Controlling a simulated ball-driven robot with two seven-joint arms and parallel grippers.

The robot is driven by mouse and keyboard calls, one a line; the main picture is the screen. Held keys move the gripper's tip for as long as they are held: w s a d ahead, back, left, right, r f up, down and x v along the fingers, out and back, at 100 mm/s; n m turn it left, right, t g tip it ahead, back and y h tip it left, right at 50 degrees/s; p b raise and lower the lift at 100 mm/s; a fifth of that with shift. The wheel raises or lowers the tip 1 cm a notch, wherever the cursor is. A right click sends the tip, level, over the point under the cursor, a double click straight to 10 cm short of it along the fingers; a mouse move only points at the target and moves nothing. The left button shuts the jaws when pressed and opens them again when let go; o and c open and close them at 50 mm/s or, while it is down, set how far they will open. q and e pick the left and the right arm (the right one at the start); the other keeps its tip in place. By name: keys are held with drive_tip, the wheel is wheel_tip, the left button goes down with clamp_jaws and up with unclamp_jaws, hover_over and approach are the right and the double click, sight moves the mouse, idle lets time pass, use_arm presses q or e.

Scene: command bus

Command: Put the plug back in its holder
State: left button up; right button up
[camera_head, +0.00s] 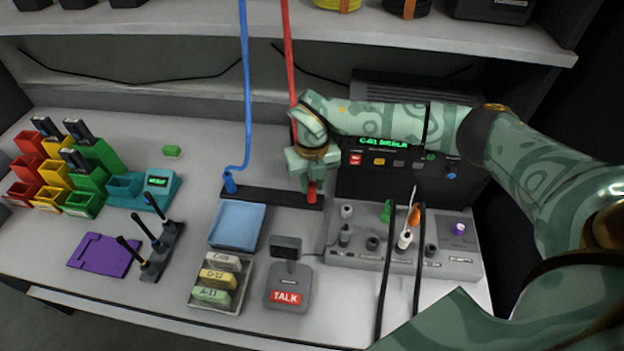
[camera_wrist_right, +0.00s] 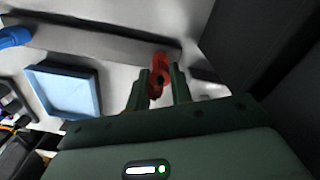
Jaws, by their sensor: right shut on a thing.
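The red plug (camera_head: 312,190) is on the end of a red cable (camera_head: 290,70) that hangs from above. My right gripper (camera_head: 310,180) is shut on the red plug, pointing down over the right end of the dark holder strip (camera_head: 270,196). The right wrist view shows the red plug (camera_wrist_right: 158,78) between the two fingers (camera_wrist_right: 158,92), at the end of the strip (camera_wrist_right: 95,40). I cannot tell whether its tip is seated in the strip or just above it. A blue plug (camera_head: 229,183) with a blue cable stands upright at the strip's left end. My left gripper is not in view.
A blue tray (camera_head: 237,224) lies in front of the strip. A TALK unit (camera_head: 288,275) and a card tray (camera_head: 217,283) stand nearer. A grey control panel (camera_head: 400,250) and a dark console (camera_head: 400,185) are on the right. Coloured bins (camera_head: 60,175) stand at the left.

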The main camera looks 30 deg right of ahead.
idle(0.3)
drive_tip(key=o, duration=0.9)
wheel_tip(320, 180, up, 8)
drive_tip(key=p, duration=0.6)
drive_tip(key=shift+p, duration=0.4)
drive_tip(key=shift+s+f, duration=0.1)
drive_tip(key=shift+s, duration=0.05)
